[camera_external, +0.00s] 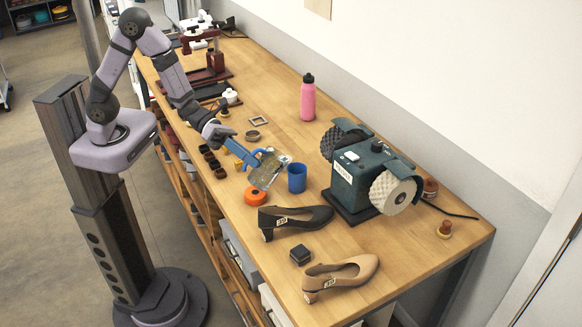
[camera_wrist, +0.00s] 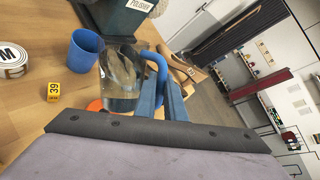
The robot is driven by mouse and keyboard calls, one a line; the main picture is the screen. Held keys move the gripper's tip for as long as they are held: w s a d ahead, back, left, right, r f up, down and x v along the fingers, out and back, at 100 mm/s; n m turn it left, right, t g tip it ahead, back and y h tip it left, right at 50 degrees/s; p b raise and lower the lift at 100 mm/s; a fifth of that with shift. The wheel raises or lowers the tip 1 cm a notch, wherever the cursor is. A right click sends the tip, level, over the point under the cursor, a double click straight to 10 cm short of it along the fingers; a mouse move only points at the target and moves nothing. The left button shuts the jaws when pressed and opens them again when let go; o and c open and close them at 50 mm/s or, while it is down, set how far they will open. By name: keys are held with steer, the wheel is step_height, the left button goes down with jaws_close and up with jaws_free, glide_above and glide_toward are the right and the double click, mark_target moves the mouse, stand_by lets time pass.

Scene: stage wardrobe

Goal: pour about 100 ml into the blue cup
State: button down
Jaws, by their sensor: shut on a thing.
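My gripper (camera_external: 248,156) is shut on the blue handle of a clear jug (camera_external: 267,171) and holds it above the table. The jug looks tilted, with its mouth towards the blue cup. In the wrist view the clear jug (camera_wrist: 119,80) and its blue handle stand in front of my gripper's fingers (camera_wrist: 164,98). The blue cup (camera_external: 297,179) stands upright on the table, just right of the jug; it also shows in the wrist view (camera_wrist: 85,51).
An orange roll (camera_external: 256,196) lies below the jug. A dark shoe (camera_external: 296,219) and a tan shoe (camera_external: 340,275) lie nearer the front. A green polishing machine (camera_external: 360,170) stands right of the cup. A pink bottle (camera_external: 308,98) stands behind, with clear wood around it.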

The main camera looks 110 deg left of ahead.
mark_target(261, 150)
steer(key=shift+w+a+r, duration=0.1)
steer(key=shift+w, duration=0.1)
steer(key=shift+a+r+n+p, duration=0.1)
steer(key=shift+n+p, duration=0.2)
steer(key=shift+p, duration=0.05)
steer(key=shift+w+a+p, duration=0.15)
steer(key=shift+w+p, duration=0.1)
steer(key=shift+p, duration=0.3)
steer(key=shift+w+a+g+p, duration=0.15)
steer(key=shift+g+p, duration=0.15)
steer(key=shift+p, duration=0.1)
steer(key=shift+w+a+r+n+g+h+p, duration=0.15)
steer(key=shift+n+g+h+p, duration=0.3)
steer(key=shift+p, duration=0.95)
steer(key=shift+w+a+r+n+g+h+p, duration=0.35)
steer(key=shift+w+a+r+n+g+p, duration=0.25)
steer(key=shift+p, duration=2)
steer(key=shift+r+p, duration=0.35)
steer(key=shift+p, duration=0.2)
steer(key=shift+a, duration=0.1)
steer(key=shift+w+f, duration=0.1)
